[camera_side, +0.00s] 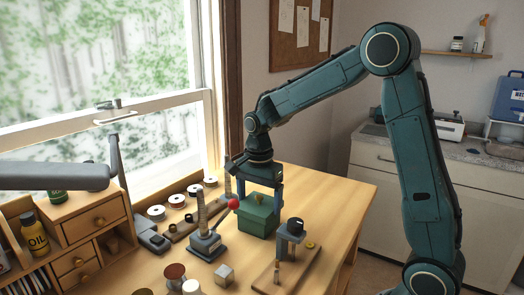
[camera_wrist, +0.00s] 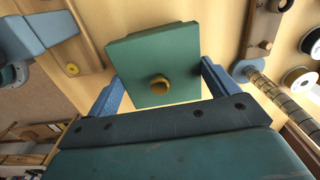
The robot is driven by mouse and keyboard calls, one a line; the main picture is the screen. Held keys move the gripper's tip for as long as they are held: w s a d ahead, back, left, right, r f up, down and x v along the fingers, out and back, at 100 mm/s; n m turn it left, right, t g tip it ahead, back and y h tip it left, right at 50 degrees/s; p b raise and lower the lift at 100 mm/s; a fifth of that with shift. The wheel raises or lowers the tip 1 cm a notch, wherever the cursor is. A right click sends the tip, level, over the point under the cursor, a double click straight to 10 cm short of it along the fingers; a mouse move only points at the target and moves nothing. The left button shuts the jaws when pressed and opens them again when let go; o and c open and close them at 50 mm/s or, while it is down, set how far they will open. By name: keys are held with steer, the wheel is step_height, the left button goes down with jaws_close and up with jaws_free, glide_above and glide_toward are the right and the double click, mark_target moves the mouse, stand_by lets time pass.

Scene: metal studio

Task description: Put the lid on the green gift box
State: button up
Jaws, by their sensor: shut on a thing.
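The green lid (camera_wrist: 150,55) is a square plate with a round gold knob (camera_wrist: 158,85), seen from above in the wrist view. My gripper (camera_wrist: 161,75) has one blue finger at each side of the lid and is shut on it. In the side view my gripper (camera_side: 262,197) points down over the green gift box (camera_side: 256,222), which stands on the wooden table. The lid is at the top of the box there; I cannot tell whether it rests on the rim or hangs just above.
A grey stand with a red ball (camera_side: 233,203) is close left of the box. A blue-grey clamp (camera_side: 291,234) on a wooden board stands close in front at right. Several spools (camera_side: 177,201) lie behind left. The table right of the box is clear.

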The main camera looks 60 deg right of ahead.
steer(key=shift+f, duration=1)
stand_by(1.1)
steer(key=o, duration=0.8)
steer(key=shift+c, duration=0.2)
step_height(320, 180, up, 14)
steer(key=shift+s, duration=0.1)
stand_by(0.6)
